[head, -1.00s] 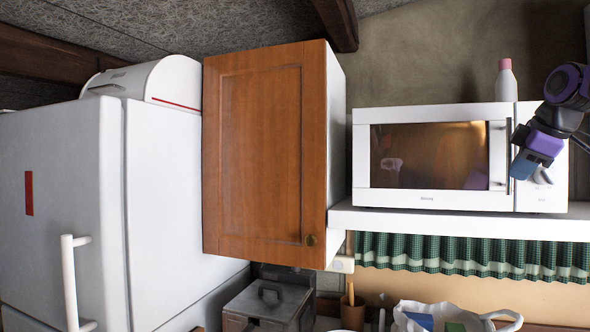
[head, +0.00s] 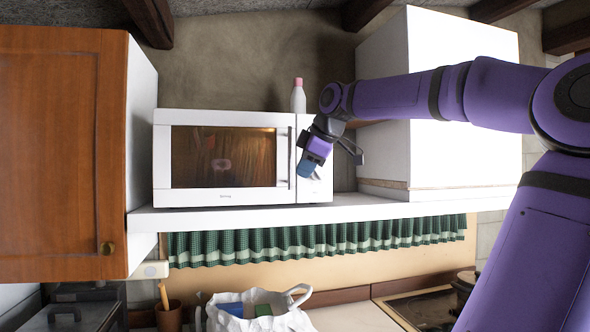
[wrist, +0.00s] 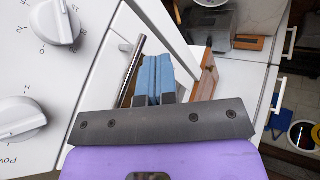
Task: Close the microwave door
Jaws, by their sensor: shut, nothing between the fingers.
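The white microwave (head: 318,190) stands on a white shelf in the head view. Its door (head: 222,155), with a dark glass window, looks flush with the front, with no clear gap. The upright bar handle (head: 292,157) is on the door's right side and also shows in the wrist view (wrist: 130,72). My gripper (head: 307,168) is in front of the control panel, just right of the handle. In the wrist view, the blue fingers of my gripper (wrist: 155,75) are together and empty, beside the handle; I cannot tell whether they touch it.
A white bottle with a pink cap (head: 298,97) stands by the microwave's top. A wooden cabinet (head: 60,150) is at left, a white cabinet (head: 450,150) at right. Below the shelf (head: 240,216) hang green checked curtains (head: 320,238) above a counter with a bag (head: 255,318).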

